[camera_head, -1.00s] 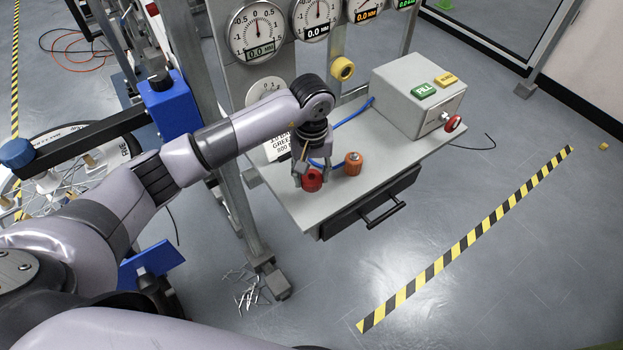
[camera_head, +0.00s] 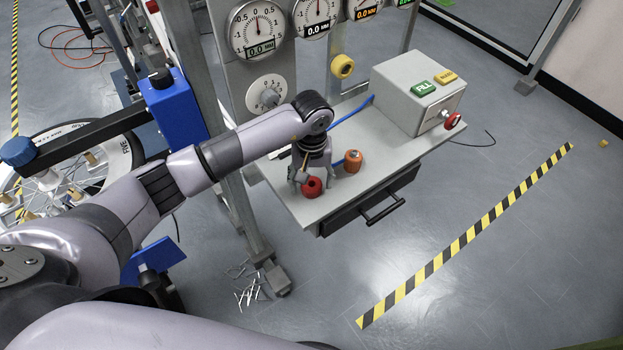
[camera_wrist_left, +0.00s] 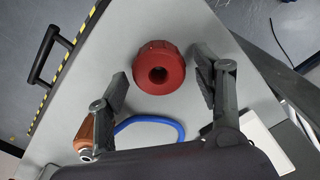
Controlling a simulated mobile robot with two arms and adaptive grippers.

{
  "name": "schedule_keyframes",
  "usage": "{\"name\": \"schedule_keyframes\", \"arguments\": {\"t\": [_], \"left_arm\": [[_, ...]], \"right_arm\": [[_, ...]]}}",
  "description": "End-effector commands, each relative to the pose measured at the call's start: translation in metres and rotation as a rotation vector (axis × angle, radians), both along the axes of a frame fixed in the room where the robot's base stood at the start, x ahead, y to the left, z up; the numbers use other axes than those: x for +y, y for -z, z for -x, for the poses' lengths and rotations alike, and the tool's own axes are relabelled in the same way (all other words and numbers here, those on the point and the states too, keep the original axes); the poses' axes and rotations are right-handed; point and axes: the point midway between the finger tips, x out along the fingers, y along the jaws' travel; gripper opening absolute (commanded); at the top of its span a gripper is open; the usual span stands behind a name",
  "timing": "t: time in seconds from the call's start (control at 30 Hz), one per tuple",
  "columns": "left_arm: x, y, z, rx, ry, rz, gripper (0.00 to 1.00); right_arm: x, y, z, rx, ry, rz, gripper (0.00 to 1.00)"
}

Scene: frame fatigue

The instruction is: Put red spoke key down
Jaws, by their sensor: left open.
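The red spoke key (camera_head: 312,187) is a round red piece with a hole in its middle. It rests on the grey bench top (camera_head: 340,207) near the front left edge. In the left wrist view the red spoke key (camera_wrist_left: 159,68) lies between and beyond the spread fingers, with gaps on both sides. My left gripper (camera_head: 306,180) is open just above and behind it. It also shows open in the left wrist view (camera_wrist_left: 162,85). My right gripper is not in view.
A grey control box (camera_head: 418,92) stands at the back right. Gauges (camera_head: 257,30) hang behind. A drawer handle (camera_head: 384,212) sticks out in front.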

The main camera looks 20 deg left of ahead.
Motion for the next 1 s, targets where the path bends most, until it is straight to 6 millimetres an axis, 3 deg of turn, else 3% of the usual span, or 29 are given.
{"name": "schedule_keyframes", "arguments": {"t": [0.37,0.4,0.8,1.0], "left_arm": [[0.0,-0.006,0.0,0.0,0.0,0.001,0.62],[0.0,-0.009,-0.002,-0.005,0.001,0.002,0.62],[0.0,-0.09,-0.001,-0.005,0.0,-0.001,0.62],[0.0,-0.116,-0.001,-0.002,0.0,0.0,0.62]], "right_arm": [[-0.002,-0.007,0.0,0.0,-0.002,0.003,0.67],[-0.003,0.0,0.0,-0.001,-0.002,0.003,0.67],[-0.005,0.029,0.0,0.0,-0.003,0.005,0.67],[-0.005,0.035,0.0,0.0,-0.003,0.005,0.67]]}}
